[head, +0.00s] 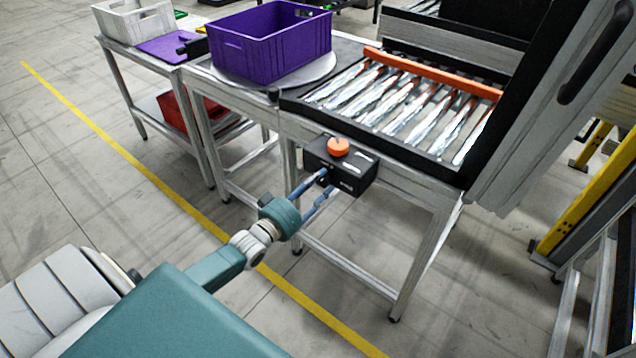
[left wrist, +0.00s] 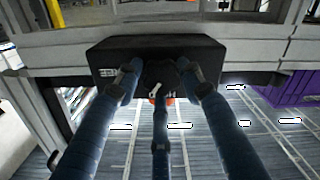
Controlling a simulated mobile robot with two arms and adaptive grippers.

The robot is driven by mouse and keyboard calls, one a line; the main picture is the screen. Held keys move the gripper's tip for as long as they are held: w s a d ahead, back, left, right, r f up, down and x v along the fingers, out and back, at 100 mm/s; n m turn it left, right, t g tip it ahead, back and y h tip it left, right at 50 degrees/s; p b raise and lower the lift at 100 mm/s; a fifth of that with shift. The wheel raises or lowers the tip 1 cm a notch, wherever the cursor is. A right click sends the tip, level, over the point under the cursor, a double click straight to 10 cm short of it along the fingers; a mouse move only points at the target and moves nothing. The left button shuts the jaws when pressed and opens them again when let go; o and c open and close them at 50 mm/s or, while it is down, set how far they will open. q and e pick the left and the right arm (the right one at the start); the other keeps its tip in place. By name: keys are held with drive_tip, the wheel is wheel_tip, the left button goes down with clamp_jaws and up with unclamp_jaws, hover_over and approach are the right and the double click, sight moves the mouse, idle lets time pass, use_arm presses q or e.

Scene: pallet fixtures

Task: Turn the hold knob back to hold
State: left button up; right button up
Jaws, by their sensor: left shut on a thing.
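A black control box (head: 352,182) with an orange button (head: 338,147) on top is mounted on the front of the conveyor frame. My left gripper (head: 326,181) reaches the front face of the box from the lower left. In the left wrist view, its three blue fingers (left wrist: 158,80) close around a dark knob (left wrist: 157,72) on the box face. A white pointer mark on the knob looks slanted. White lettering shows on the box, partly hidden by the fingers, and I cannot read the hold label. My right gripper is not in view.
A roller conveyor (head: 288,100) with an orange bar (head: 430,72) lies behind the box. A purple crate (head: 262,62) stands on a round plate to the left. A grey panel (head: 545,110) rises at the right. The floor in front is clear, with a yellow line.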

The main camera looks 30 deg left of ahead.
use_arm(q)
drive_tip(key=n, duration=0.4)
drive_tip(key=f+n, duration=0.1)
drive_tip(key=n, duration=0.2)
drive_tip(key=shift+s+d, duration=0.15)
drive_tip(key=shift+s, duration=0.05)
drive_tip(key=shift+b, duration=0.3)
drive_tip(key=o, duration=1)
drive_tip(key=shift+o, duration=0.7)
drive_tip(key=shift+w+r, duration=0.1)
drive_tip(key=shift+r, duration=0.15)
drive_tip(key=s, duration=1.2)
drive_tip(key=shift+a, duration=0.45)
